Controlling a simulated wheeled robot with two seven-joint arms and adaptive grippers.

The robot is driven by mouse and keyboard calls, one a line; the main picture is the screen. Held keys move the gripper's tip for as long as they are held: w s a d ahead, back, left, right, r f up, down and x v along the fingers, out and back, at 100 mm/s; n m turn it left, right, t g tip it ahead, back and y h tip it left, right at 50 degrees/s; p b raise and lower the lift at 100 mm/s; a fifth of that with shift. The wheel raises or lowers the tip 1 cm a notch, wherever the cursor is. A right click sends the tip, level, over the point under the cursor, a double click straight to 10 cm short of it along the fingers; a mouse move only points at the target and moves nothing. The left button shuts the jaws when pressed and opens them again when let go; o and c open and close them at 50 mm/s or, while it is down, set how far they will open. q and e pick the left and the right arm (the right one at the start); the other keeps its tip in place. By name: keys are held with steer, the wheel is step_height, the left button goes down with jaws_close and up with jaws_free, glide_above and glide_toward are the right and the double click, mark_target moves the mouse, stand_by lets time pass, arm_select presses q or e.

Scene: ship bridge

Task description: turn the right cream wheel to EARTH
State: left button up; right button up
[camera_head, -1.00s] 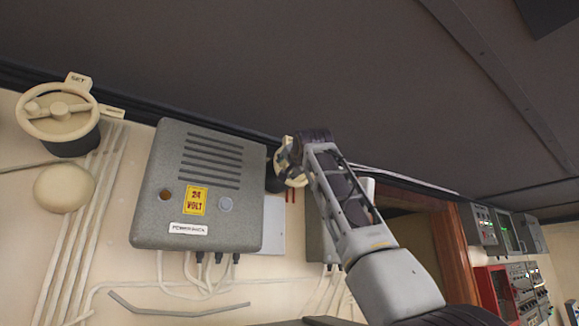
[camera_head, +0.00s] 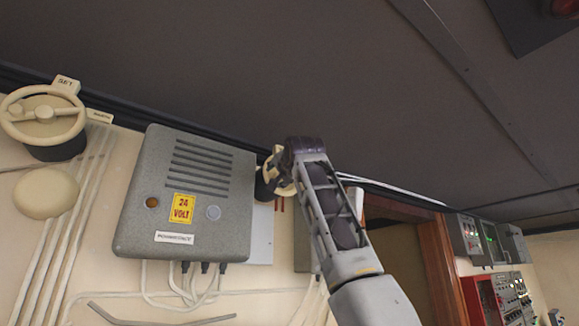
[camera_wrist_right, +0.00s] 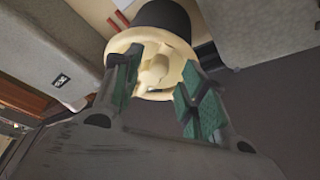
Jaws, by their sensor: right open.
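The right cream wheel (camera_head: 284,190) sits on a dark round base on the wall, just right of the grey box, and is largely hidden by my right gripper (camera_head: 287,165). In the right wrist view the wheel (camera_wrist_right: 152,74) shows its round rim and central cream handle. My right gripper (camera_wrist_right: 158,68) is open, with one green-padded finger on each side of the handle, in front of the rim. I cannot tell whether the fingers touch it. The wheel's labels cannot be read. My left gripper is not in view.
A second cream wheel (camera_head: 43,115) with a SET plate (camera_head: 66,84) is at the far left. A grey 24 VOLT box (camera_head: 187,195) stands out from the wall between the wheels. The dark ceiling (camera_head: 250,70) is close above. A brown door frame (camera_head: 440,265) is to the right.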

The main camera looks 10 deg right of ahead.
steer(key=v, duration=1)
steer(key=shift+s, duration=0.2)
stand_by(0.7)
steer(key=shift+d, duration=0.1)
stand_by(0.7)
